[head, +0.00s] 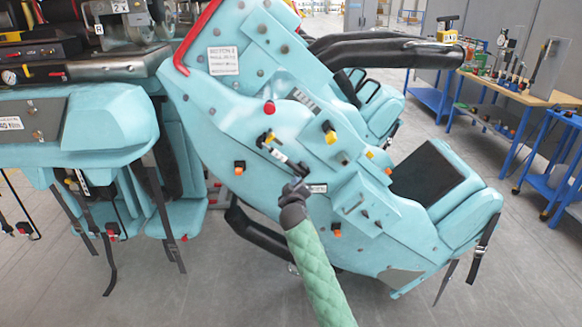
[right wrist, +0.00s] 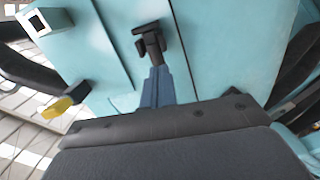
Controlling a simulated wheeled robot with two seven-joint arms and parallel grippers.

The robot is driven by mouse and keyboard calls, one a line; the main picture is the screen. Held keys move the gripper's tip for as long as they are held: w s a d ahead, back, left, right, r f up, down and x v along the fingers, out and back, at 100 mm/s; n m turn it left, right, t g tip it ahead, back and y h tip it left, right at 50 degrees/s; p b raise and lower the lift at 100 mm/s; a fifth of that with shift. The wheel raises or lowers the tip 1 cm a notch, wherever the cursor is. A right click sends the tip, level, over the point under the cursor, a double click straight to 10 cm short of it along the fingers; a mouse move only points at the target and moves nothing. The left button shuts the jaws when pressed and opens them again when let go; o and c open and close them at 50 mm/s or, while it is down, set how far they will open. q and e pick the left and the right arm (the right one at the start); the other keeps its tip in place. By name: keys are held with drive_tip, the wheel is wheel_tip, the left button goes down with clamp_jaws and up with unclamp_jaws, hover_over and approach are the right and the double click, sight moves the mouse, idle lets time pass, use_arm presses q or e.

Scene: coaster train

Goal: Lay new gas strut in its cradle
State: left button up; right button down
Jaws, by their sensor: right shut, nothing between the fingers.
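My right gripper (head: 296,187) is shut and empty, at the side of the tilted light-blue coaster car (head: 225,125). In the right wrist view its narrow blue-grey fingers (right wrist: 157,86) point at the blue panel, close to a small black bracket-like fitting (right wrist: 149,40). I cannot tell whether they touch it. A short dark and pale bar (head: 284,157) lies on the car's side just above the gripper; it may be a strut, but I cannot be sure. I cannot pick out the new gas strut or its cradle with certainty. My left gripper is out of view.
Yellow-capped black fittings (head: 329,133) and a red knob (head: 269,107) stick out of the car's side. A thick black bar (head: 258,236) runs beneath. Straps hang from the seats at left. A wooden-topped workbench (head: 528,92) with tools stands at right. Grey floor is free in front.

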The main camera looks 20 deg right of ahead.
sight(284, 161)
drive_tip(key=w+r+n+t+y, duration=0.1)
drive_tip(key=n, duration=0.1)
drive_tip(key=w+a+r+n+t+y, duration=0.1)
drive_tip(key=n+y, duration=0.1)
drive_tip(key=w+r+n+t+y, duration=0.1)
drive_tip(key=w+n+y, duration=0.1)
drive_tip(key=shift+w+a+r+t+b, duration=0.1)
drive_tip(key=shift+a+r+t+b, duration=0.1)
drive_tip(key=shift+t+b, duration=0.15)
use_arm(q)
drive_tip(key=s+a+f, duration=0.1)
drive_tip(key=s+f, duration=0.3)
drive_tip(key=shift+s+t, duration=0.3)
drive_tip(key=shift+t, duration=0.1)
use_arm(e)
drive_tip(key=shift+w+r, duration=0.2)
drive_tip(key=shift+w, duration=0.6)
